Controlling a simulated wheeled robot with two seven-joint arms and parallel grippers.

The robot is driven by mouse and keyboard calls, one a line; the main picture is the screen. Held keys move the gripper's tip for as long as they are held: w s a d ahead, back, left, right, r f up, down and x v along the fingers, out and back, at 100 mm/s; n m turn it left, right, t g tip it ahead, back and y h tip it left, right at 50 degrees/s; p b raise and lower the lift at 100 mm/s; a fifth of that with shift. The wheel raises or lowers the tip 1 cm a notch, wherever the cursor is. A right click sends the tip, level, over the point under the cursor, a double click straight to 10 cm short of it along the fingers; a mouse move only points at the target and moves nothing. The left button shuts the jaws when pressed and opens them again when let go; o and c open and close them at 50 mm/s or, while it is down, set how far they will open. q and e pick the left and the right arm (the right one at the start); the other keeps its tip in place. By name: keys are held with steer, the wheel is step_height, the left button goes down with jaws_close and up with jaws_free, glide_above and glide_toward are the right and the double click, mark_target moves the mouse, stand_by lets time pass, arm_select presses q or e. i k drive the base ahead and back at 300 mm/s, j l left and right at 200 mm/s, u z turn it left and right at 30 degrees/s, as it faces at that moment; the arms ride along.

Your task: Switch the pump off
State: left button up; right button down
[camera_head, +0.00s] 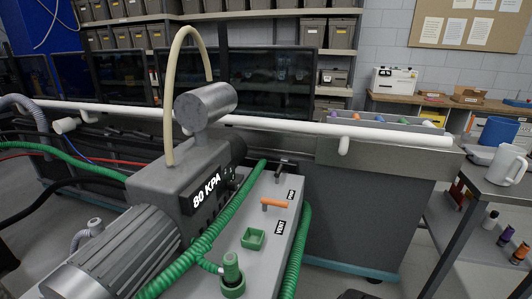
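The pump (165,190) is a grey machine with a ribbed cylindrical motor (115,260) at the left front and a grey canister (205,104) on top. A black display (207,191) on its side reads 80 KPA. Small dark parts (233,181) sit beside the display; whether one is a switch, and its position, is too small to tell. An orange-handled lever (275,204) stands on the grey top to the right, between two small labels; one (280,227) seems to read VENT. Neither of my grippers is in view.
Green ribbed hoses (205,240) run past the pump, and a beige hose (167,90) arches over it. A long white pipe (300,125) crosses behind. A small green square cup (253,238) sits near the lever. A side table (490,180) at right holds a white jug (507,164).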

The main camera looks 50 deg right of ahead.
mark_target(280, 168)
steer(key=k+l, duration=0.1)
steer(key=l, duration=0.45)
steer(key=k+l, duration=0.1)
steer(key=l, duration=0.95)
steer(key=k+l+u, duration=0.1)
steer(key=l, duration=0.4)
steer(key=k, duration=0.05)
